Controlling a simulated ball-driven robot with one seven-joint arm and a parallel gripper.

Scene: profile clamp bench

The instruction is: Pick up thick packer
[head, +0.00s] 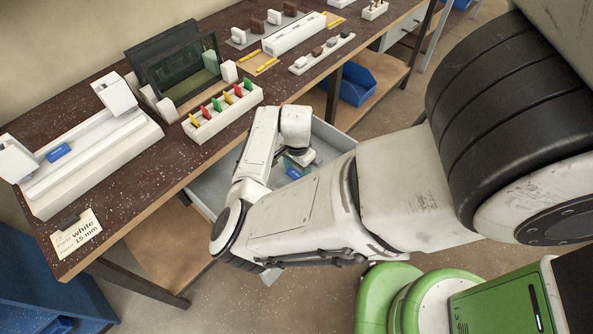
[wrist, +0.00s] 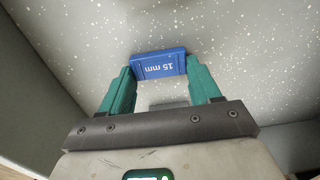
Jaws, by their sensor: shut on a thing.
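The thick packer (wrist: 158,65) is a small blue block marked "15 mm", seen in the wrist view. My gripper (wrist: 160,72) has teal fingers on both ends of the block and is shut on it. The speckled grey drawer floor lies behind the block; I cannot tell whether they touch. In the head view my gripper (head: 294,164) is down inside the open grey drawer (head: 205,190), partly hidden by my arm.
A white clamp fixture (head: 95,160) with a blue block (head: 58,152) stands on the dark bench. A card (head: 77,232) reads profile white, packer 15 mm. A white rack (head: 222,113) holds several coloured pieces. A blue bin (head: 356,85) sits on the lower shelf.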

